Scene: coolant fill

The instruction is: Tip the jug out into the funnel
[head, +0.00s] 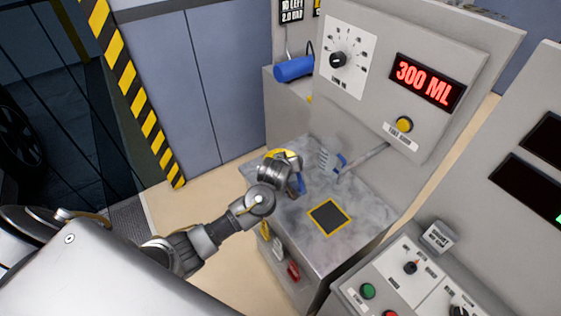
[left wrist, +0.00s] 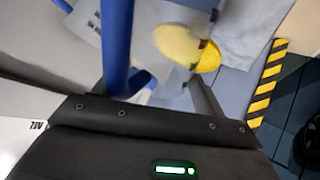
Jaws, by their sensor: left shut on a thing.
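My left gripper (head: 292,182) reaches over the grey metal bench in the head view and is shut on the jug's blue handle (head: 301,184). In the left wrist view the handle shows as a thick blue bar (left wrist: 117,45) near the jaws. The jug's body is pale and hard to make out. The yellow funnel (head: 284,154) lies just behind my left wrist in the head view, mostly hidden by it. In the left wrist view the funnel (left wrist: 186,46) shows as a rounded yellow shape beyond the jaws, apart from the handle. My right gripper is not in view.
A metal spout (head: 364,160) sticks out from the dispenser panel, whose red display (head: 428,82) reads 300 ML. A black, yellow-edged square (head: 329,217) marks the bare bench top. A blue cylinder (head: 293,69) lies at the back. A control console (head: 405,275) stands at front right.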

